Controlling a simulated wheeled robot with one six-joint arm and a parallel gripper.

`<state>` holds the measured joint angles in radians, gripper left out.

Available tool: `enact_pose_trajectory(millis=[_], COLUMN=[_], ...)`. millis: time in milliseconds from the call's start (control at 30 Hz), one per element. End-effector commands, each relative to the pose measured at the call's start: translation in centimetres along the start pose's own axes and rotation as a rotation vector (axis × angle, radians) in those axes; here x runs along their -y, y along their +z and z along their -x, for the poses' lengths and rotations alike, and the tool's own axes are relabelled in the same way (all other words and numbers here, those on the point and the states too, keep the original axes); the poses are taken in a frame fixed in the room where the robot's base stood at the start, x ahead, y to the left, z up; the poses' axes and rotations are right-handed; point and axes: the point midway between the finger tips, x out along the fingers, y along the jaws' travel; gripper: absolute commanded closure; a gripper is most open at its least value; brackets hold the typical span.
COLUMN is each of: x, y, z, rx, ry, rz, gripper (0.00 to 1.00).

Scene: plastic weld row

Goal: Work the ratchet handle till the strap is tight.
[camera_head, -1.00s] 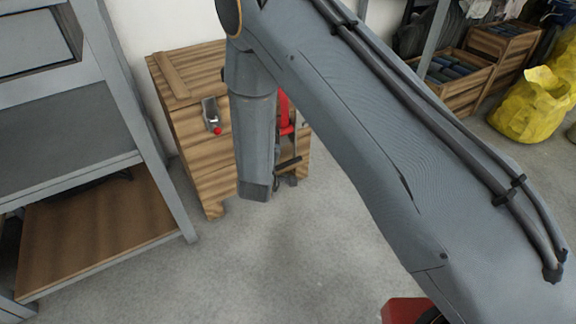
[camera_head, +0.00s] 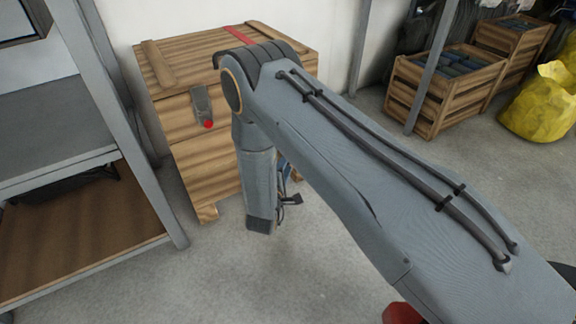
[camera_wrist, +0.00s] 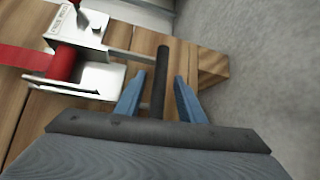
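The ratchet (camera_wrist: 85,42) is a white metal frame with a red strap (camera_wrist: 28,60) wound on its drum, at the upper left of the wrist view. Its handle (camera_wrist: 128,56) is a thin metal rod ending in a dark crosswise grip (camera_wrist: 161,75). My gripper (camera_wrist: 160,82) has two blue fingers standing apart, one on each side of the dark grip. A gap shows between the grip and each finger. In the head view the red strap (camera_head: 238,34) crosses the wooden crate's top; my arm hides the ratchet.
The wooden crate (camera_head: 190,150) stands against the wall, with a latch with a red knob (camera_head: 203,106) on its front. A grey shelf rack (camera_head: 60,130) is close on the left. Open crates (camera_head: 435,90) and a yellow bag (camera_head: 540,105) stand right. Floor in front is clear.

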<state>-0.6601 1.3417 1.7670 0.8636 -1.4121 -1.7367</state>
Motion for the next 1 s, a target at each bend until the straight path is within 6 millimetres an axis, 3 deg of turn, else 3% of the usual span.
enact_pose_trajectory(millis=[200,467,500,700,1000], x=[0.1,0.0,0.0,0.0,-0.1], y=[0.2,0.2,0.2,0.2,0.3], z=[-1.9,-2.1,-2.1,-2.1,-2.0], rx=[0.002,0.001,0.001,0.001,0.001], ry=[-0.001,-0.001,-0.001,-0.001,-0.005], rz=[-0.002,-0.001,-0.001,-0.001,0.003], gripper=[0.64,0.64,0.66,1.00,1.00])
